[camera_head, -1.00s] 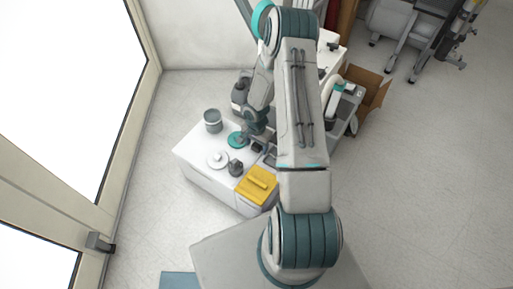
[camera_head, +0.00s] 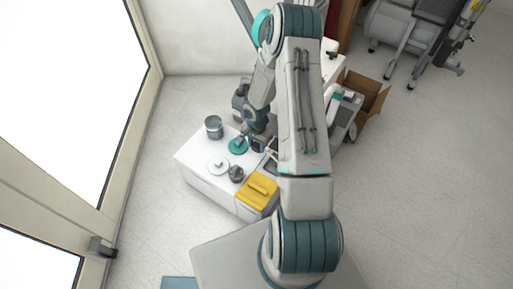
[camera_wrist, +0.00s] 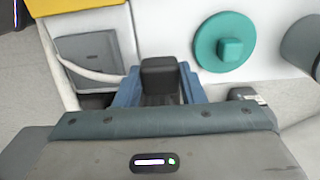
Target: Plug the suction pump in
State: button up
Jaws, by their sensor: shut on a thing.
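My gripper (camera_wrist: 158,90) is shut on a dark block-shaped plug (camera_wrist: 158,72), with a blue finger on each side. A white cable (camera_wrist: 95,74) runs from the left toward the plug; where it joins is hidden. A grey square panel (camera_wrist: 90,56), possibly a socket cover, lies left of the plug, apart from it. In the head view my gripper (camera_head: 259,143) is low over the right side of the white cabinet (camera_head: 200,172), partly hidden by my arm. I cannot tell which thing is the suction pump.
A teal disc (camera_wrist: 225,42) with a square knob lies right of the plug. A grey canister (camera_head: 214,127), a white disc (camera_head: 218,165), a dark knob-like object (camera_head: 236,174) and a yellow box (camera_head: 258,192) are on the cabinet. An open cardboard box (camera_head: 368,95) stands behind right.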

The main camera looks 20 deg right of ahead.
aim_at(258, 146)
notch_tip(258, 146, up, 6)
jog(key=shift+f+p, duration=0.1)
jog(key=shift+p, duration=0.65)
jog(key=shift+s+d+f, duration=0.1)
jog(key=shift+s+d, duration=0.1)
jog(key=shift+s, duration=0.1)
jog(key=s+d+f+b, duration=0.1)
jog(key=s+d, duration=0.4)
jog(key=s, duration=0.2)
jog(key=shift+s+f, duration=0.25)
jog(key=shift+f, duration=0.05)
jog(key=shift+a, duration=0.1)
jog(key=shift+f+b, duration=2.45)
jog(key=shift+f, duration=0.5)
jog(key=shift+f+b, duration=0.5)
jog(key=shift+f, duration=0.1)
jog(key=o, duration=1)
